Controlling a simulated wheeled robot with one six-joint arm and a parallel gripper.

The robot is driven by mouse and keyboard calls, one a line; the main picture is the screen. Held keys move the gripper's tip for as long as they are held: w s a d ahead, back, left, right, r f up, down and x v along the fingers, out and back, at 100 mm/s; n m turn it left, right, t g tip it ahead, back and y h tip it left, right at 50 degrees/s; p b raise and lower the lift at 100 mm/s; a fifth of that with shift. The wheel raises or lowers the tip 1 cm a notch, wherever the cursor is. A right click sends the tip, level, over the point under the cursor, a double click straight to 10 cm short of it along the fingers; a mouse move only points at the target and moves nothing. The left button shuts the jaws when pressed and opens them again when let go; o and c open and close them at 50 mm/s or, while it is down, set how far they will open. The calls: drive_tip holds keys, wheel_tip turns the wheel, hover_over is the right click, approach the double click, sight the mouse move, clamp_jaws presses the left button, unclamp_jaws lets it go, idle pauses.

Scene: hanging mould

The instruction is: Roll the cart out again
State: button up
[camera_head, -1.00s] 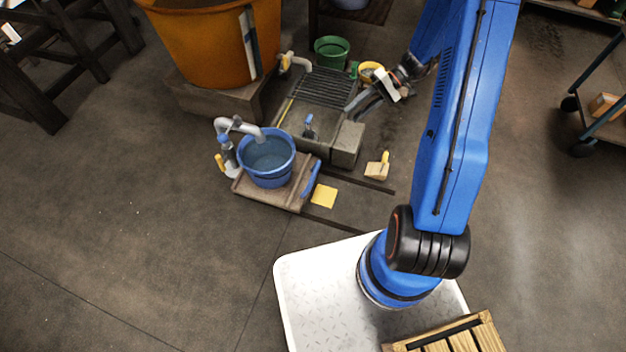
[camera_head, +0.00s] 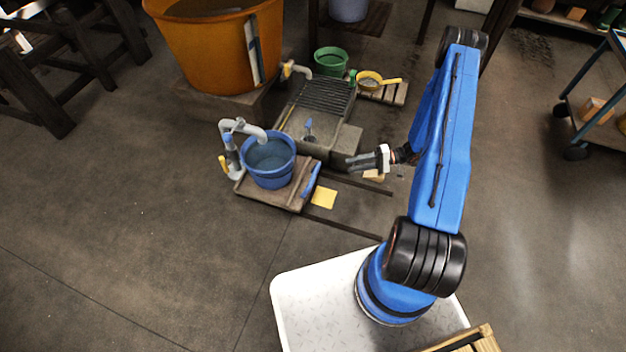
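The cart (camera_head: 290,198) is a low wooden platform on the floor, left of the arm. It carries a blue tub (camera_head: 268,160) that looks filled with dark liquid. A blue handle (camera_head: 311,180) stands on the cart's right side. Two dark rails (camera_head: 345,228) run along the floor from the cart towards the lower right. My gripper (camera_head: 358,161) is right of the handle and clearly apart from it, with its fingers pointing left. Nothing is visibly held. The finger gap is too small to make out.
A stone trough (camera_head: 318,143) with a grate stands just behind the cart. A grey pipe (camera_head: 243,129) with a tap reaches over the tub. A yellow cloth (camera_head: 323,196) lies by the handle. A brush (camera_head: 374,175) is partly hidden by my gripper. The floor at lower left is clear.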

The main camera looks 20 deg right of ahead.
drive_tip(key=f, duration=0.2)
approach(314, 175)
drive_tip(key=shift+t, duration=0.3)
drive_tip(key=x, duration=0.6)
drive_tip(key=f+x, duration=0.1)
drive_tip(key=x, duration=0.3)
drive_tip(key=shift+w+d+f, duration=0.1)
clamp_jaws()
